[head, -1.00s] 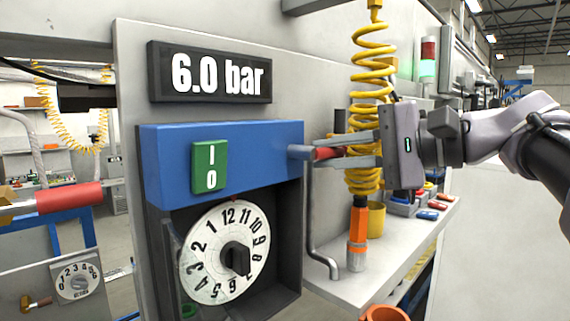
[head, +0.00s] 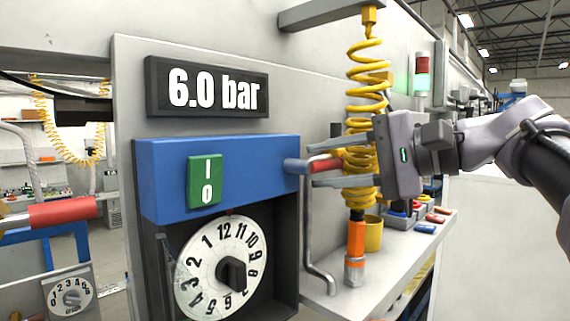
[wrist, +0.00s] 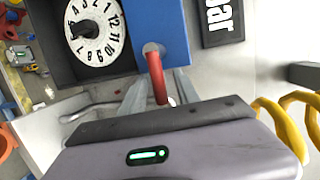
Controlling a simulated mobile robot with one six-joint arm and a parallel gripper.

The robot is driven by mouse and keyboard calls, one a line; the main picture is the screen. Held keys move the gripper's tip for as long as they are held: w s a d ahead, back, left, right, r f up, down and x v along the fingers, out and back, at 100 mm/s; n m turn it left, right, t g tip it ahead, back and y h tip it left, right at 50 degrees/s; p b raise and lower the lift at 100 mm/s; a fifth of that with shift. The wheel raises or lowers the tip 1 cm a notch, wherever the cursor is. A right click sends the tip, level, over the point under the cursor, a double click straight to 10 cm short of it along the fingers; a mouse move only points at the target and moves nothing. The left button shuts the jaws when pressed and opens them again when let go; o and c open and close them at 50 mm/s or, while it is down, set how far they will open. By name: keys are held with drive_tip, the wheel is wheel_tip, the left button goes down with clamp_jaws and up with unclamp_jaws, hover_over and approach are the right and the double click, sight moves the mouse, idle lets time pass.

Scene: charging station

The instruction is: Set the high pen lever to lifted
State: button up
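A lever with a red grip (head: 328,164) sticks out to the right from the side of the blue housing (head: 240,150). No readable label names it as the high pen lever. In the wrist view, its red grip (wrist: 157,80) runs from a round pivot on the blue face toward my gripper. My gripper (head: 312,167) is open, with one finger above the grip and one below it in the head view. The grip lies between the fingers, with visible gaps. In the wrist view, the fingers (wrist: 160,94) flank it, and the gripper body hides part of the space near its end.
A coiled yellow hose (head: 368,90) hangs close behind my gripper. A bent grey pipe (head: 308,240) runs down below the lever. A black-framed dial (head: 215,268) sits under the housing, and a shelf (head: 335,300) stands to the right. Another red handle (head: 62,211) is at far left.

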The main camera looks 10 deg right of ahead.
drive_tip(key=b+v, duration=0.1)
drive_tip(key=v, duration=1.6)
drive_tip(key=shift+b, duration=0.3)
drive_tip(key=shift+s+d, duration=0.1)
drive_tip(key=shift+d, duration=0.05)
